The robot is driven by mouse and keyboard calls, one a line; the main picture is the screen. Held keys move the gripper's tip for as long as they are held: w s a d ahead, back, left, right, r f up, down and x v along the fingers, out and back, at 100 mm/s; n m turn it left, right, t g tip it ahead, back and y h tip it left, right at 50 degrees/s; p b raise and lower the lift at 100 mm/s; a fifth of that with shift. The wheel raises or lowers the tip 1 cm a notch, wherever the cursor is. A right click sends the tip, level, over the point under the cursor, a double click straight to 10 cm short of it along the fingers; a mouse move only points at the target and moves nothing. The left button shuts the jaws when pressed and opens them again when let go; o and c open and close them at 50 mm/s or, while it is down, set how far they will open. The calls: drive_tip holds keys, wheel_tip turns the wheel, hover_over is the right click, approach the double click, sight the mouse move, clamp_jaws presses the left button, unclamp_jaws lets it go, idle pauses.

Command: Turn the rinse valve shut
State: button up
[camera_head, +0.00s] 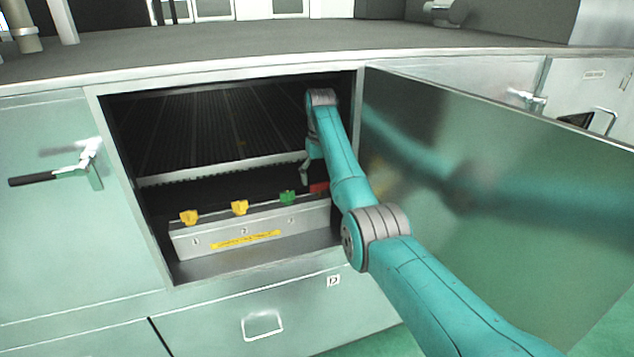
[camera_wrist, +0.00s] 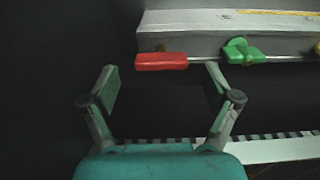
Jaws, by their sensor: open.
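A grey valve block (camera_head: 250,237) with numbered positions and a yellow label strip sits inside the open cabinet. Along its top are two yellow handles (camera_head: 189,217) (camera_head: 240,207), a green handle (camera_head: 288,197) and a red handle (camera_head: 319,187) at the right end. I cannot read which one is the rinse valve. In the wrist view the red handle (camera_wrist: 161,61) lies lengthwise along the block, with the green handle (camera_wrist: 242,51) to its right. My gripper (camera_wrist: 163,77) is open and empty, its fingertips either side of the red handle's span and apart from it. My arm partly hides the block's right end.
The cabinet door (camera_head: 500,190) stands open at the right, close beside my arm. The cabinet frame edges the opening. A ribbed rack (camera_head: 220,173) lies behind and above the block. A closed door with a lever handle (camera_head: 60,174) is at the left.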

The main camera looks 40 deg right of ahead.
sight(319, 189)
drive_tip(key=shift+f, duration=1.05)
drive_tip(key=c, duration=1.1)
drive_tip(key=shift+c, duration=0.2)
